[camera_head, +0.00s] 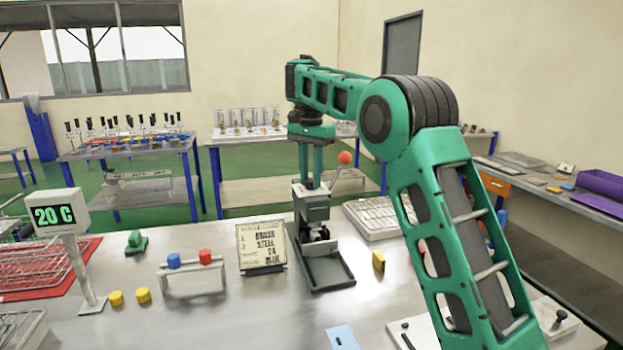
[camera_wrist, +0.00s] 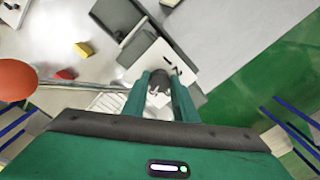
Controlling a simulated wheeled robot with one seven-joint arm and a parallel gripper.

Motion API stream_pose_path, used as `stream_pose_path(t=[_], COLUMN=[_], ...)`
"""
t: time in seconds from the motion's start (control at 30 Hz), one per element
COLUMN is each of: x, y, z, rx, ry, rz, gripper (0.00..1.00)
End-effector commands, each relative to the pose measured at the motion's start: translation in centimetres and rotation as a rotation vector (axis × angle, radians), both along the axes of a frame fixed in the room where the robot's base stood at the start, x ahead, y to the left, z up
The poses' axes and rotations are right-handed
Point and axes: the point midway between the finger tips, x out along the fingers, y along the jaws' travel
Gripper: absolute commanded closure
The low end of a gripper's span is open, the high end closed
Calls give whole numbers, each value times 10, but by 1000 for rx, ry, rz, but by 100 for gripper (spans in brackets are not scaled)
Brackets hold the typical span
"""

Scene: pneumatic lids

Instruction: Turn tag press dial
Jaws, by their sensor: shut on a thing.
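The tag press (camera_head: 312,208) is a dark grey upright machine on a flat base on the table. A lever with an orange-red ball (camera_head: 345,158) sticks out to its right; the ball also shows at the left of the wrist view (camera_wrist: 16,80). My gripper (camera_head: 311,186) points straight down onto the top of the press. In the wrist view my gripper (camera_wrist: 160,84) is shut on the small dark dial (camera_wrist: 159,88). A white plate with black marks (camera_wrist: 174,66) lies beside the dial.
A card reading brass, steel, 24, blue (camera_head: 262,246) stands left of the press. A small rack with blue and red pieces (camera_head: 193,272), a "20 C" display (camera_head: 55,214) and yellow pieces (camera_head: 143,295) are further left. A light tray (camera_head: 375,218) lies behind right.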

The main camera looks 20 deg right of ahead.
Motion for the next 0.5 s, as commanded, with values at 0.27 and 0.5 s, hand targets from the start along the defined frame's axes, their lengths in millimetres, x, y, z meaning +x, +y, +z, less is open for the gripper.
stream_pose_path(t=[0.27, 0.5], x=[2, 2], y=[0, 0], z=[3, 2], rx=[-2, -2], ry=[-14, -13], rz=[265, 492], gripper=[97, 97])
